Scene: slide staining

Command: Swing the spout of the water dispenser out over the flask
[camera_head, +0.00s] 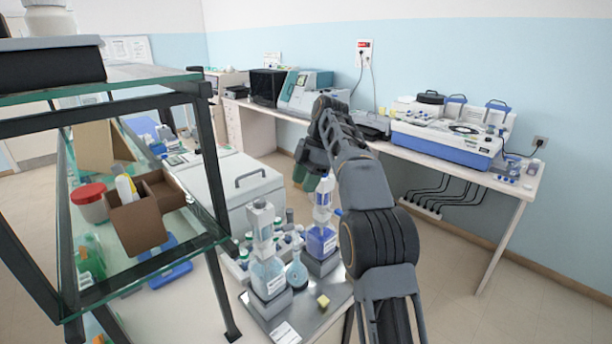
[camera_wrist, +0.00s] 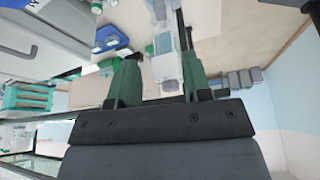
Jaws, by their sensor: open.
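Two bottle-top dispensers stand on the grey tray (camera_head: 262,318). The left dispenser (camera_head: 261,225) has pale bluish liquid, the right dispenser (camera_head: 321,213) deep blue liquid. Their labels are too small to read, so I cannot tell which holds water. A small round flask (camera_head: 297,275) with blue liquid stands between them. My gripper (camera_head: 323,184) reaches down at the top of the right dispenser. In the wrist view its green fingers (camera_wrist: 160,62) are open, with a clear and white dispenser part (camera_wrist: 164,68) between them. I cannot tell whether they touch it. The spout's direction is unclear.
Several small bottles (camera_head: 242,262) stand behind the left dispenser. A yellow block (camera_head: 323,301) lies at the tray's front right. A glass shelf (camera_head: 150,270) with a cardboard box (camera_head: 138,226) is close on the left. A white lidded box (camera_head: 232,185) stands behind.

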